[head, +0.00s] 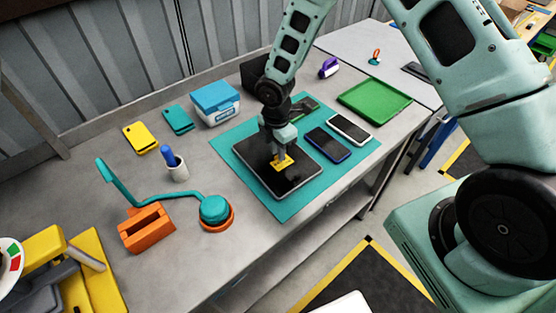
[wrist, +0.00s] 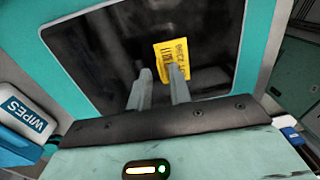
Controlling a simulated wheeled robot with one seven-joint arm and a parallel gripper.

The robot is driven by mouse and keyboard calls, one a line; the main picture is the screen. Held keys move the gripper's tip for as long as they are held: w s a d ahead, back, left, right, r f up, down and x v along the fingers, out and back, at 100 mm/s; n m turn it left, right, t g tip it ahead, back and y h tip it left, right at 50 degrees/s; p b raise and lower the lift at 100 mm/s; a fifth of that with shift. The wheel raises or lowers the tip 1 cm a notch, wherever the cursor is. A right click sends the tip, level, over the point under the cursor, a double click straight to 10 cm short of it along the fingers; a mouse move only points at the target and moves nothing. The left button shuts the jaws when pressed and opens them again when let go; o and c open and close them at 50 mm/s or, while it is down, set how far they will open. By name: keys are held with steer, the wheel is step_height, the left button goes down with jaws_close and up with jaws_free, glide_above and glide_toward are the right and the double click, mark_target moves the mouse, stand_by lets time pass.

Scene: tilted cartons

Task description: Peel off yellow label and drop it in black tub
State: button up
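The yellow label (head: 284,163) is on the dark screen of a tablet (head: 300,181), which lies on a teal mat (head: 291,211). In the wrist view the label (wrist: 172,59) shows black print and sits just beyond my fingertips. My gripper (head: 276,157) points down over the tablet, right by the label. In the wrist view its two fingers (wrist: 159,72) stand apart with a gap between them; the right fingertip overlaps the label's lower edge. I cannot tell whether they touch. A black tub (head: 254,75) stands at the back of the bench, partly hidden by my arm.
Phones, one blue (head: 328,144) and one white (head: 348,129), lie right of the tablet. A green tray (head: 374,103) is beyond them. A blue-lidded wipes box (head: 214,102) stands back left. A cup with a blue-handled tool (head: 176,168) and an orange holder (head: 147,228) are left.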

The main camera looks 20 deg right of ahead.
steer(key=shift+f, duration=0.3)
jaws_close()
steer(key=shift+r, duration=0.2)
step_height(320, 180, up, 8)
steer(key=p, duration=0.6)
steer(key=shift+f, duration=0.15)
stand_by(1.1)
steer(key=shift+w, duration=0.1)
